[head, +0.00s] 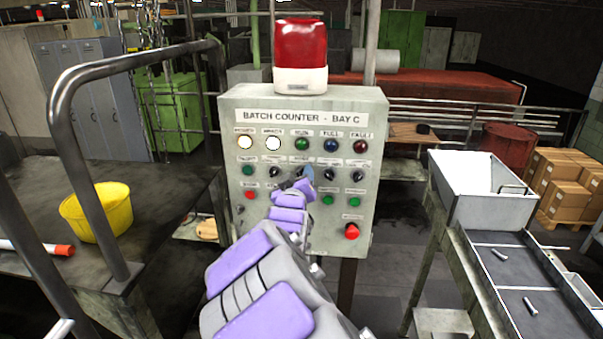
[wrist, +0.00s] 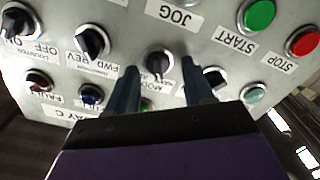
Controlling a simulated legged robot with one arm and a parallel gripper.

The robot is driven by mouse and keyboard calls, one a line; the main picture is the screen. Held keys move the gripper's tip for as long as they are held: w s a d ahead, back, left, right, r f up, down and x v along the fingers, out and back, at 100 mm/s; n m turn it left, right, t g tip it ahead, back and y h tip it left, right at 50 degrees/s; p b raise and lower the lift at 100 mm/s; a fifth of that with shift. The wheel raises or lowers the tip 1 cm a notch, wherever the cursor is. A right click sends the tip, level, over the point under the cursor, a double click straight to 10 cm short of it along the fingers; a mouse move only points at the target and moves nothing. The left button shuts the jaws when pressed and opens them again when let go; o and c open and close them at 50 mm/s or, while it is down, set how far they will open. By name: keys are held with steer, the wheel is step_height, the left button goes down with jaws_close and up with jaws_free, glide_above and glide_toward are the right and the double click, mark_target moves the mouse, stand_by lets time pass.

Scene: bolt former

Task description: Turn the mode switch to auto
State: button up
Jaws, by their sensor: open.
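The mode switch (wrist: 158,62) is a black rotary knob in a silver ring, with a partly hidden label starting "MOD" beside it. It shows in the wrist view, where the panel appears upside down. My gripper (wrist: 160,68) is open, with one dark finger on either side of the knob in the picture; I cannot tell whether they touch it. In the head view my gripper (head: 304,180) is in front of the middle of the grey control panel (head: 240,215) and hides the switch there. The knob's exact setting is unclear.
Similar black knobs lie close by: a FWD/REV knob (wrist: 92,42), an ON/OFF knob (wrist: 20,22) and another knob (wrist: 215,78). A green START button (wrist: 258,15) and a red STOP button (wrist: 302,41) are near. A metal handrail (head: 90,170) stands left; a conveyor (head: 520,270) stands right.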

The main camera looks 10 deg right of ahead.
steer(key=shift+d, duration=0.1)
steer(key=shift+c, duration=0.3)
steer(key=shift+c, duration=1.4)
jaws_close()
steer(key=shift+f+m+b, duration=0.1)
steer(key=shift+m+b, duration=0.25)
steer(key=shift+m, duration=0.05)
steer(key=m+b, duration=0.2)
steer(key=m, duration=0.3)
steer(key=m+b, duration=0.3)
steer(key=m, duration=0.3)
steer(key=shift+s+d, duration=0.1)
steer(key=shift+d, duration=0.1)
